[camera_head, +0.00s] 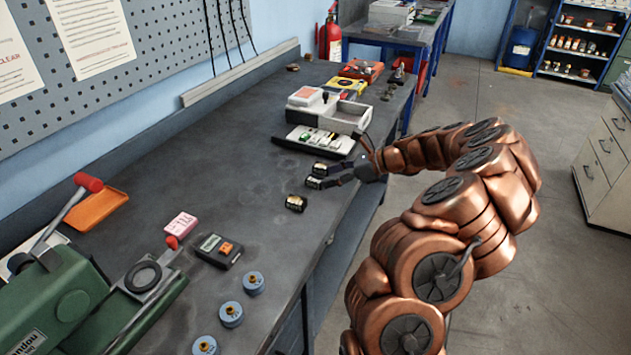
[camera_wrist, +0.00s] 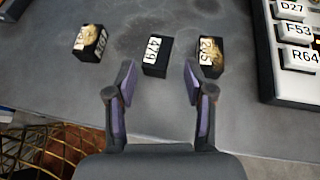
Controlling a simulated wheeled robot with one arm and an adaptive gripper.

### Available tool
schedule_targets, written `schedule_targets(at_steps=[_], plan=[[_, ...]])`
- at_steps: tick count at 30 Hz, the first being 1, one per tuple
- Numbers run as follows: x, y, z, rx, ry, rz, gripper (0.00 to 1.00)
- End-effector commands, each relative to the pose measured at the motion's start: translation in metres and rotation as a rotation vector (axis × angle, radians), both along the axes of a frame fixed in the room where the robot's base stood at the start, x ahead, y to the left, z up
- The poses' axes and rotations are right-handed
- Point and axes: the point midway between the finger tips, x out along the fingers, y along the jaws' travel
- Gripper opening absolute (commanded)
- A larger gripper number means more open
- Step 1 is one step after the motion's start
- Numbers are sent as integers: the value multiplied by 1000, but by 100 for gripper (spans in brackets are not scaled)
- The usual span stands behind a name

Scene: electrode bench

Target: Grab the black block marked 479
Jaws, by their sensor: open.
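The black block marked 479 (camera_wrist: 157,57) stands on the dark bench in the wrist view, its white label facing me. My gripper (camera_wrist: 159,76) is open and empty, its two fingers pointing at the block from either side. The block lies just ahead of the fingertips, between their lines, and I see no contact. In the head view my gripper (camera_head: 318,177) is low over the bench at the right edge, by small dark blocks whose labels are too small to read.
A black and gold block (camera_wrist: 90,42) stands left of 479; another labelled block (camera_wrist: 210,57) stands close on the right, just beyond the right finger. A tray with marked tiles (camera_wrist: 297,60) is further right. A white device (camera_head: 328,112) stands behind it.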

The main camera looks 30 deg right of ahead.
Motion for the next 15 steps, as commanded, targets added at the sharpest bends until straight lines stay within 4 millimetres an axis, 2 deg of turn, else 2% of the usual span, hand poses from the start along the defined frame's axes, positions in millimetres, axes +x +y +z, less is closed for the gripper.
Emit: schedule_targets(at_steps=[7, 15], plan=[[22, 25, -11, 4, 2, 3, 53], [27, 28, -16, 1, 1, 3, 53]])
